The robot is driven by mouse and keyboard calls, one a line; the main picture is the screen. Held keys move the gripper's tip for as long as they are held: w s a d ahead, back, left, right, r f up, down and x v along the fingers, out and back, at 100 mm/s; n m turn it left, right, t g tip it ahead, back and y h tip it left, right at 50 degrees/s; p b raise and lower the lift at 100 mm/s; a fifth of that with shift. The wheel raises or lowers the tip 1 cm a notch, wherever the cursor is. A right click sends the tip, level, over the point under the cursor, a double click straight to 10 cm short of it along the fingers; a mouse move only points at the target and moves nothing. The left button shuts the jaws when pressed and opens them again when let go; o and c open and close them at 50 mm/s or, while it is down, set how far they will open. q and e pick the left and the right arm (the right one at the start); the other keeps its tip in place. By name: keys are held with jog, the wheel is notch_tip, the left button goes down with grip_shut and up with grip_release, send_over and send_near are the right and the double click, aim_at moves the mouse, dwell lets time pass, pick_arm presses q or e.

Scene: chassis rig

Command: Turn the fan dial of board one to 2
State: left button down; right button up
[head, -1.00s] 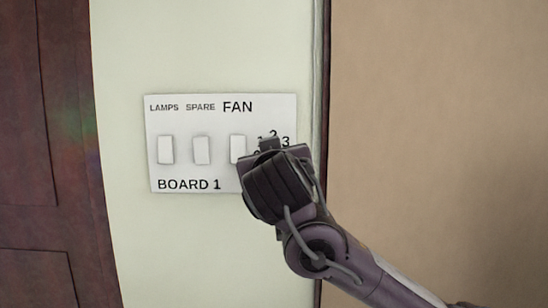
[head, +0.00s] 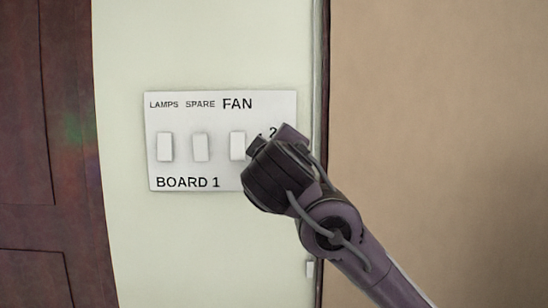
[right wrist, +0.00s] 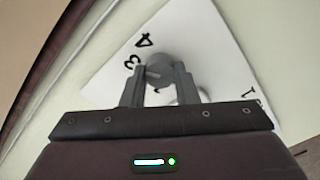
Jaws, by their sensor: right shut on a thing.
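Board 1 (head: 225,184) is a white panel on the pale wall, with FAN, LAMPS and SPARE labels. My right gripper (head: 273,140) covers the right part of it in the head view and hides the dial there; the 2 shows just above. In the right wrist view the round grey fan dial (right wrist: 158,68) sits between the two fingers of my right gripper (right wrist: 158,85), which is shut on it. The numbers 3 and 4 show beside the dial on the board (right wrist: 205,40). I cannot tell which number the dial points to. My left gripper is not in view.
Three white rocker switches, for example the left one (head: 165,147), stand in a row left of the gripper. A dark wooden door (head: 45,200) is at the left. A dark edge and a tan wall (head: 440,90) are at the right.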

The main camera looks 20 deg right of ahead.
jog(key=shift+n+p, duration=1.15)
jog(key=shift+n, duration=4.65)
jog(key=shift+f, duration=0.1)
jog(key=o, duration=1)
jog(key=shift+a, duration=0.1)
jog(key=shift+s, duration=0.1)
